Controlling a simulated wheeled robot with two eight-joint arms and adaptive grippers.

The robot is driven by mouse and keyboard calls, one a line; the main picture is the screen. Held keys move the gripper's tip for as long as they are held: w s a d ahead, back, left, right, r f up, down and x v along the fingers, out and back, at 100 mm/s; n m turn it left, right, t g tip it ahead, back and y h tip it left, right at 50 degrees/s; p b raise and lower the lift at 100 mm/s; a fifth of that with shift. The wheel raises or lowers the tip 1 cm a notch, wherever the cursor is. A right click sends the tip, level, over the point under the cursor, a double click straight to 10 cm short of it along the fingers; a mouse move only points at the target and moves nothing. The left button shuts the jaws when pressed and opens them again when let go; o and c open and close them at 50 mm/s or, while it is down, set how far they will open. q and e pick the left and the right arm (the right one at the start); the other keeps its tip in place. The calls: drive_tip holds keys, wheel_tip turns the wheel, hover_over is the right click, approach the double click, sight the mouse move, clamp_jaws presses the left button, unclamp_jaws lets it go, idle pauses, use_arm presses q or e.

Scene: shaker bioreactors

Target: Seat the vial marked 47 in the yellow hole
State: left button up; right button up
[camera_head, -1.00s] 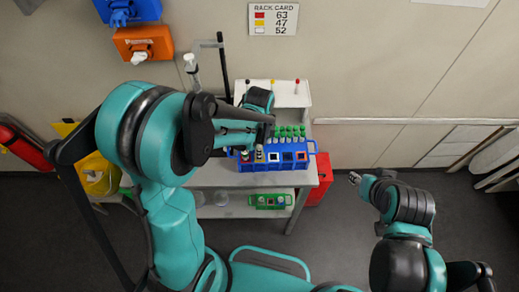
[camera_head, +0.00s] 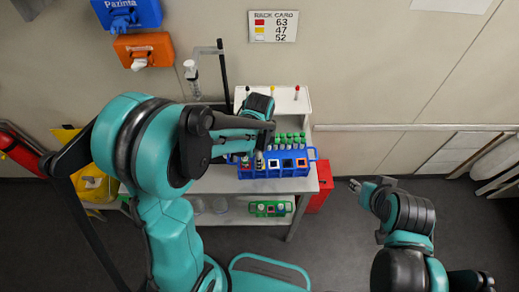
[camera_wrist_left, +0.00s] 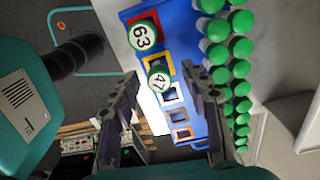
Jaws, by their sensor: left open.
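The vial marked 47 (camera_wrist_left: 158,80), with a green-rimmed cap, stands upright at the yellow hole (camera_wrist_left: 150,64) of the blue rack (camera_head: 313,155). Its cap covers much of that hole, so its depth is hard to tell. My left gripper (camera_wrist_left: 163,98) is open, with one finger on each side of the vial and gaps showing to both. My right gripper (camera_head: 355,185) is away over the floor at the right.
Several green-capped vials (camera_head: 290,137) stand in rows behind the coloured holes. The white hole (camera_wrist_left: 172,95) and the holes beyond it look empty. A rack card (camera_head: 273,26) on the wall lists red 63, yellow 47, white 52. A green rack (camera_head: 270,208) sits on the lower shelf.

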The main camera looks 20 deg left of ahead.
use_arm(q)
wheel_tip(320, 180, up, 11)
drive_tip(key=shift+r, duration=0.2)
drive_tip(key=shift+s, duration=0.1)
use_arm(e)
drive_tip(key=shift+f, duration=0.1)
use_arm(q)
drive_tip(key=s+a+f+n+t+b, duration=0.2)
drive_tip(key=s+f+n+t+b, duration=0.1)
drive_tip(key=s+f+n+b, duration=0.1)
drive_tip(key=s+a+f+n+t+b, duration=0.2)
drive_tip(key=s+f+n+t+b, duration=0.2)
drive_tip(key=n, duration=0.7)
drive_tip(key=s+b, duration=0.2)
drive_tip(key=b, duration=0.1)
drive_tip(key=shift+a+f+n+b, duration=0.3)
drive_tip(key=shift+f+b, duration=0.05)
drive_tip(key=shift+f, duration=0.05)
use_arm(e)
wheel_tip(320, 180, down, 12)
drive_tip(key=shift+r, duration=0.25)
use_arm(q)
drive_tip(key=shift+s, duration=0.1)
drive_tip(key=shift+c, duration=0.2)
use_arm(e)
drive_tip(key=shift+c, duration=0.3)
idle(1.0)
